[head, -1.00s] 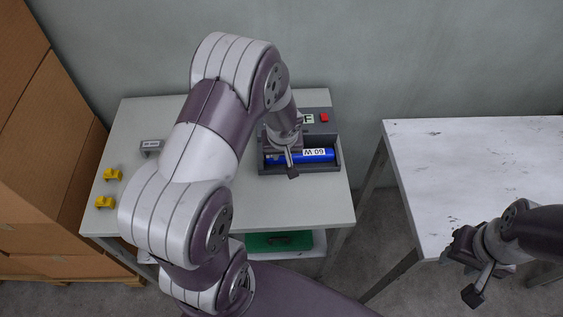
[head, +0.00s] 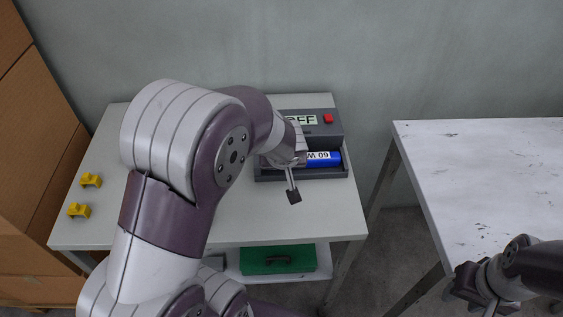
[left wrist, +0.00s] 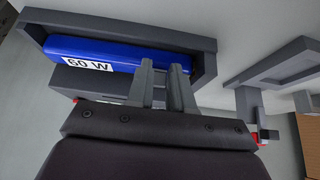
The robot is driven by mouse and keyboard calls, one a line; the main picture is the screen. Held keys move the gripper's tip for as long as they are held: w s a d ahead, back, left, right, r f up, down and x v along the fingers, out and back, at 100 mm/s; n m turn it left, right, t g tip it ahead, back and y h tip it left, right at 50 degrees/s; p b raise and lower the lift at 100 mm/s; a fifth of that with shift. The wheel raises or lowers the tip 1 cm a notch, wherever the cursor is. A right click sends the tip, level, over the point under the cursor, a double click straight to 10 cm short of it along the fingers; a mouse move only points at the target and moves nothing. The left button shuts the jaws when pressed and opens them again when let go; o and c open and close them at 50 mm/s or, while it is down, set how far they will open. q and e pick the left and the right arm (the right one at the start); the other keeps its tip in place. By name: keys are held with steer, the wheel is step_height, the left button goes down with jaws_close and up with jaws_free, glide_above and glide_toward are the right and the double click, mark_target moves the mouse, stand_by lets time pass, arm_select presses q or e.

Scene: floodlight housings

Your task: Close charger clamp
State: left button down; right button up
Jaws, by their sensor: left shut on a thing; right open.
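The charger (head: 326,130) is a grey box at the back right of the left table, with a red button and an "OFF" display. A blue 60 W battery (head: 330,159) lies in its tray; it also shows in the left wrist view (left wrist: 120,57). My left gripper (left wrist: 162,82) is at the charger, beside the battery, shut on a small grey part that looks like the charger clamp (left wrist: 159,86). The fingers hide most of that part, so its angle cannot be told. My right gripper (head: 482,290) is open and empty above the right table's front edge.
Two yellow pieces (head: 91,180) lie at the left table's left side. A green case (head: 278,260) sits on its lower shelf. Cardboard boxes (head: 30,130) stand far left. The right table (head: 480,175) is bare, with a gap between tables.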

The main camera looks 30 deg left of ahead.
arm_select(q)
steer(key=c, duration=1)
jaws_free()
steer(key=p+v, duration=0.3)
steer(key=v, duration=0.9)
steer(key=shift+s+d+r, duration=0.15)
steer(key=shift+s+r, duration=0.1)
steer(key=shift+r, duration=0.05)
